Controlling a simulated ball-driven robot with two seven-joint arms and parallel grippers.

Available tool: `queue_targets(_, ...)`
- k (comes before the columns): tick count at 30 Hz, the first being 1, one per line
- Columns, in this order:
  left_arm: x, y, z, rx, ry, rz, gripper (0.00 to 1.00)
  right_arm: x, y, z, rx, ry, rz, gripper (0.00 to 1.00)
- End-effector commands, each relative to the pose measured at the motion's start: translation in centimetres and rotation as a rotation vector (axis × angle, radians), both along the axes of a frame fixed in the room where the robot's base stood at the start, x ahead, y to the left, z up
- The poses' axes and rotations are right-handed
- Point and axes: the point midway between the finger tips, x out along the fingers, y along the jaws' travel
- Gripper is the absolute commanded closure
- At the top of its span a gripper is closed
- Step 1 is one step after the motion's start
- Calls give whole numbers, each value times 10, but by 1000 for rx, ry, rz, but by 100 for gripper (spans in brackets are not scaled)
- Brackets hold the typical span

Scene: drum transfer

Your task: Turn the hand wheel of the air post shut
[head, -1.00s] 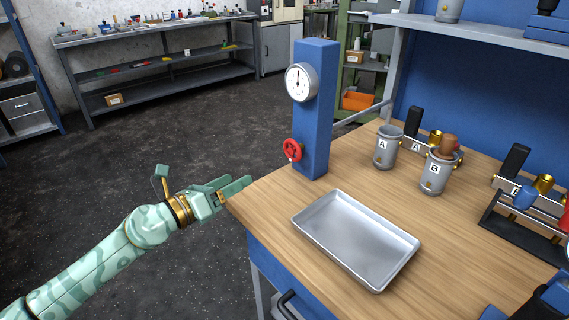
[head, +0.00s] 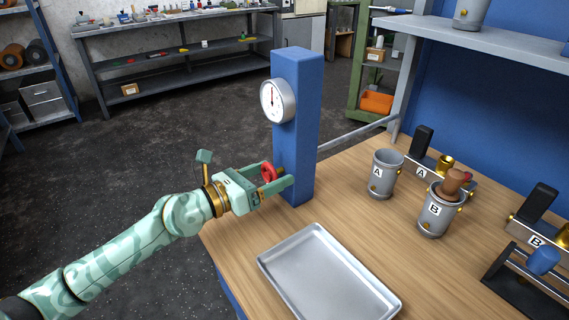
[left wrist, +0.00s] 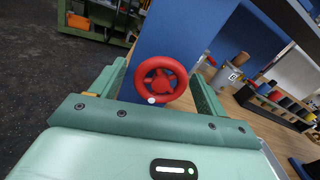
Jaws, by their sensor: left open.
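The blue air post (head: 298,125) stands on the wooden bench with a round white gauge (head: 275,101) near its top. The red hand wheel (head: 268,172) is on the post's lower side. In the left wrist view the wheel (left wrist: 161,80) faces me, with a white dot at its lower rim. My left gripper (head: 272,181) is open at the wheel, with one finger on either side of it. In the left wrist view the fingers (left wrist: 160,88) stand left and right of the wheel, apparently with gaps. My right gripper is not in view.
A metal tray (head: 285,262) lies on the bench in front of the post. Grey cups A (head: 384,176) and B (head: 432,215) stand to the right, with brown content in B. Bench wood between them is clear.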

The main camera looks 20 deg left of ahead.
Motion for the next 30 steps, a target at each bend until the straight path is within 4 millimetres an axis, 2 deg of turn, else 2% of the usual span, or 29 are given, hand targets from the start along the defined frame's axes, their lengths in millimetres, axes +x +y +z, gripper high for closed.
queue_targets(10,0,-1,0,0,0,1,25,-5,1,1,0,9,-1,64)
queue_targets(15,0,-1,0,0,0,1,70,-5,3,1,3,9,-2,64)
queue_targets(30,0,0,1,84,-66,2,70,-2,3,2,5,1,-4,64)
